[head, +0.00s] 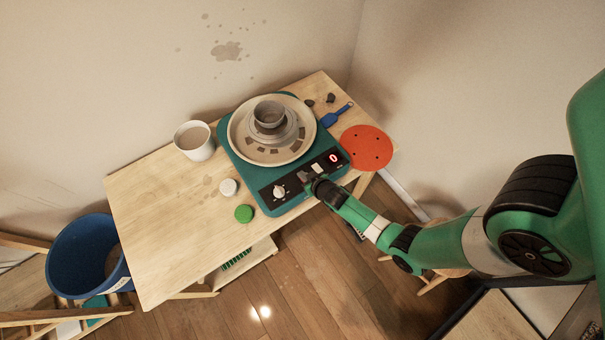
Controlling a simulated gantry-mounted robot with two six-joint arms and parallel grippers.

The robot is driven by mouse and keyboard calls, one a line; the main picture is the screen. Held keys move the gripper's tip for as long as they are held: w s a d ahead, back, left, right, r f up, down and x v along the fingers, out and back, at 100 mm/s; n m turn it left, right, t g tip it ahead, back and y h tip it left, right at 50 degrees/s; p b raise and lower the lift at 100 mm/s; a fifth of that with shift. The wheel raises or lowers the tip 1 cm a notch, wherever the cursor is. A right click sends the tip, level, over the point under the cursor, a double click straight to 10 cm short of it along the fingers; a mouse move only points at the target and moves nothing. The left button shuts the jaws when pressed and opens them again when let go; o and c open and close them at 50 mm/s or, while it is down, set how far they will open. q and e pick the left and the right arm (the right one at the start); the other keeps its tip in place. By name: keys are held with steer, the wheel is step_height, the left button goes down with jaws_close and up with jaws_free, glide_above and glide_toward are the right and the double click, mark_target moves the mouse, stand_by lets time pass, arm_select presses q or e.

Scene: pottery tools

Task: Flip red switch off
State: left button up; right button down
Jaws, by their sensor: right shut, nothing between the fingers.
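The red switch (333,158) shows as a small lit red spot at the right end of the black control panel (267,194). The panel is on the front of the green pottery wheel (238,165). My right gripper (312,181) is shut and empty. It is at the front edge of the panel, left of the red switch, near a pale button (317,168). I cannot tell whether it touches the panel. The exact position of the switch is too small to read. My left gripper is out of view.
A grey clay pot (269,113) stands on the wheel head. A white cup (194,141), a white lid (228,187), a green lid (243,213), an orange disc (366,147) and a blue tool (337,115) are on the wooden table (150,230). A blue bucket (75,255) stands left.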

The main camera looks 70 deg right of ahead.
steer(key=shift+w+d+r, duration=0.2)
steer(key=shift+w+d, duration=0.25)
steer(key=shift+w, duration=0.1)
steer(key=shift+r, duration=0.25)
steer(key=r+p, duration=0.4)
steer(key=shift+w+d+r+p, duration=0.1)
steer(key=shift+w+r+p, duration=0.1)
steer(key=shift+r+p, duration=0.2)
steer(key=p+v, duration=0.2)
steer(key=v, duration=0.7)
steer(key=shift+w+d+r, duration=0.2)
steer(key=shift+w+r, duration=0.05)
steer(key=shift+r, duration=0.15)
